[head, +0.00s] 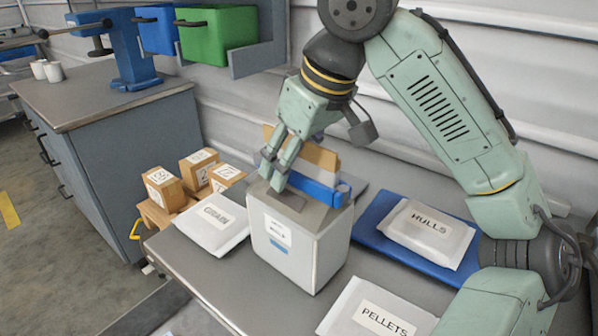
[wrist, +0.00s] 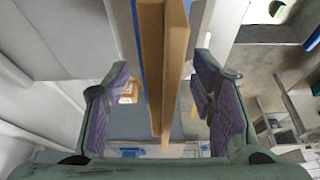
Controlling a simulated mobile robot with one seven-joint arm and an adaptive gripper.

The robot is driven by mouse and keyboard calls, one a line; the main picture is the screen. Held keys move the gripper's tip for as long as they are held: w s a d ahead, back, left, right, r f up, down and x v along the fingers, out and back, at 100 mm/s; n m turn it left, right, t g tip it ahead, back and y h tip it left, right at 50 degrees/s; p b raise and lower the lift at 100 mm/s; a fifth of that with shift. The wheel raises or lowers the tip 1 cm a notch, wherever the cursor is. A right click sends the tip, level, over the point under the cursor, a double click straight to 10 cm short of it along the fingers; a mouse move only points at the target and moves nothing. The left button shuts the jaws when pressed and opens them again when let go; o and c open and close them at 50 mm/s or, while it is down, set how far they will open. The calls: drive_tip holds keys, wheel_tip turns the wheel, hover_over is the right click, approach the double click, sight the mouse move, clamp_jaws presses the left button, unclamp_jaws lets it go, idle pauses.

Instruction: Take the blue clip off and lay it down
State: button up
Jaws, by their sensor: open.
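The blue clip (head: 318,192) lies along the lower part of an upright tan panel (head: 316,156) on top of the pale grey hopper (head: 312,240). Its left end is hidden behind my gripper (head: 278,168), which points down at the left end of the panel. In the wrist view, two tan sheets (wrist: 165,65) run between the spread fingers of my gripper (wrist: 163,105), with a gap on both sides. A thin blue strip shows along the left edge of the sheets; I cannot tell if it is the clip.
A white GRAIN bag (head: 212,226) lies left of the hopper. A HULLS bag (head: 428,232) lies on a blue tray (head: 378,213) at right, and a PELLETS bag (head: 375,312) in front. Numbered cartons (head: 163,188) stand at left. Bare grey table (head: 200,268) shows front left.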

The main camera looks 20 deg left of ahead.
drive_tip(key=shift+c, duration=0.2)
drive_tip(key=c, duration=1.1)
drive_tip(key=shift+c, duration=0.2)
wheel_tip(320, 180, up, 10)
drive_tip(key=shift+r, duration=0.1)
wheel_tip(320, 180, up, 7)
drive_tip(key=p, duration=0.8)
idle(0.3)
wheel_tip(320, 180, down, 6)
drive_tip(key=b, duration=0.5)
drive_tip(key=shift+r, duration=0.2)
